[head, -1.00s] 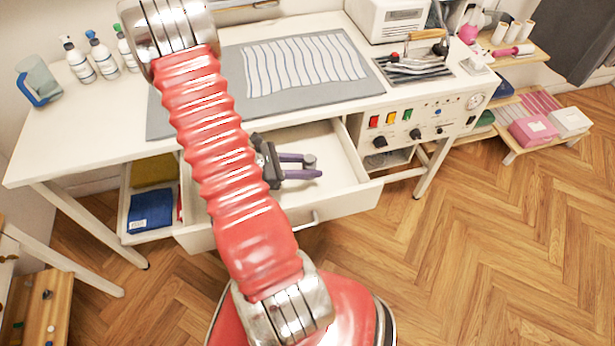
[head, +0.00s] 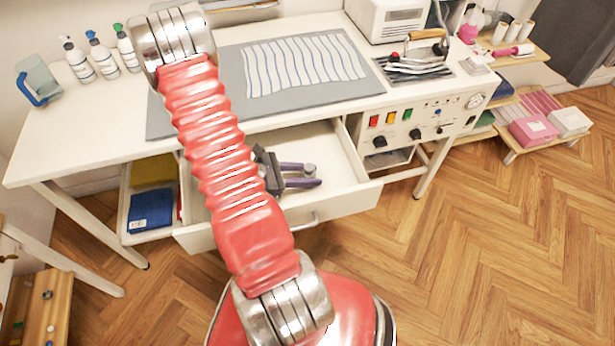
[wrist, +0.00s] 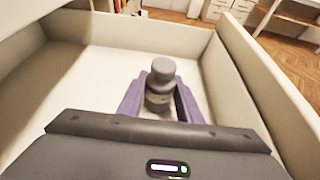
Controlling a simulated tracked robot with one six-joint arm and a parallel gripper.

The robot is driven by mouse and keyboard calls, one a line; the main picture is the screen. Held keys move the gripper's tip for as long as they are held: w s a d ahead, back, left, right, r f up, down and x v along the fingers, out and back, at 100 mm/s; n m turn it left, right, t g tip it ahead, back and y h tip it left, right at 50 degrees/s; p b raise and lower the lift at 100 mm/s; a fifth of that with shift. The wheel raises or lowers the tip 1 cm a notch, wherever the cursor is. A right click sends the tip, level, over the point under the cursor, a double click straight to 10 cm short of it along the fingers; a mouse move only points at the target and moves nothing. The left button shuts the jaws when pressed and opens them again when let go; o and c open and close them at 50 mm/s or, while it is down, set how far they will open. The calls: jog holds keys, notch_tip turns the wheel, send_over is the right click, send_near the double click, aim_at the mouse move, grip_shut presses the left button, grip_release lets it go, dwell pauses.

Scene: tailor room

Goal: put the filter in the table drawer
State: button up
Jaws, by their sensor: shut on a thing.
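The table drawer (head: 345,200) is pulled open under the white table. My gripper (head: 303,177) is inside the drawer's space, its two purple fingers pointing right in the head view. In the wrist view my gripper (wrist: 158,105) is shut on the filter (wrist: 160,78), a small dark grey cylinder with a narrower neck and a rounded top. The filter also shows as a small grey thing at the fingertips in the head view (head: 310,169). The drawer walls (wrist: 262,85) rise around it in the wrist view. Whether the filter touches the drawer floor I cannot tell.
The table (head: 90,130) carries a grey mat with striped cloth (head: 305,65), spray bottles (head: 103,57) and a jug (head: 38,80). A control panel (head: 420,118) sits right of the drawer. A blue folded cloth (head: 150,210) lies in an open compartment at left. The drawer floor looks clear.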

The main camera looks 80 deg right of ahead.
jog(key=shift+f, duration=0.1)
jog(key=o, duration=1.1)
jog(key=shift+w+a+r, duration=0.15)
jog(key=shift+w+r, duration=0.2)
jog(key=shift+w, duration=0.05)
jog(key=v, duration=1.1)
jog(key=shift+a, duration=0.15)
